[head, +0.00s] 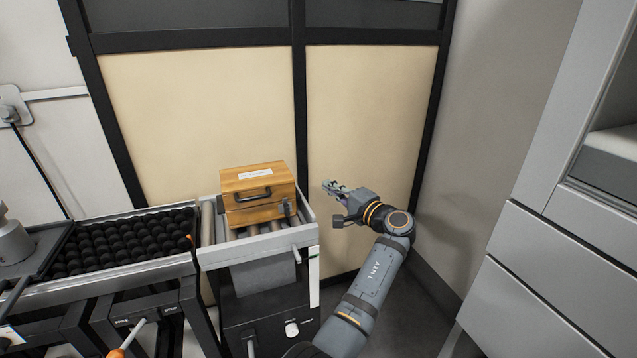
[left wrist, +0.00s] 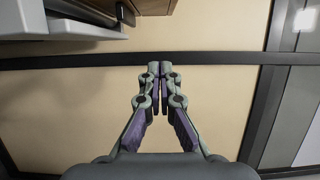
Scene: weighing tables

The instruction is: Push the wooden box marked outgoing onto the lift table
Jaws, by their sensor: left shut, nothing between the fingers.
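The wooden box (head: 258,190) has a dark handle on its front, a grey latch and a white label on top, whose text is too small to read. It sits upright on a roller-topped stand (head: 310,237) with a pale frame. A brown edge, likely the box (left wrist: 140,4), shows at the top of the left wrist view. My left gripper (head: 332,186) is to the right of the box, apart from it, at about its height. Its fingertips (left wrist: 160,70) are together with nothing between them. I cannot tell which surface is the lift table. My right gripper is not in view.
A table with rows of black balls (head: 125,243) adjoins the stand on the left. A grey device (head: 14,242) stands at its far left. A beige panel wall (head: 200,110) is close behind. Grey drawers (head: 545,275) stand at the right. Floor shows between stand and drawers.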

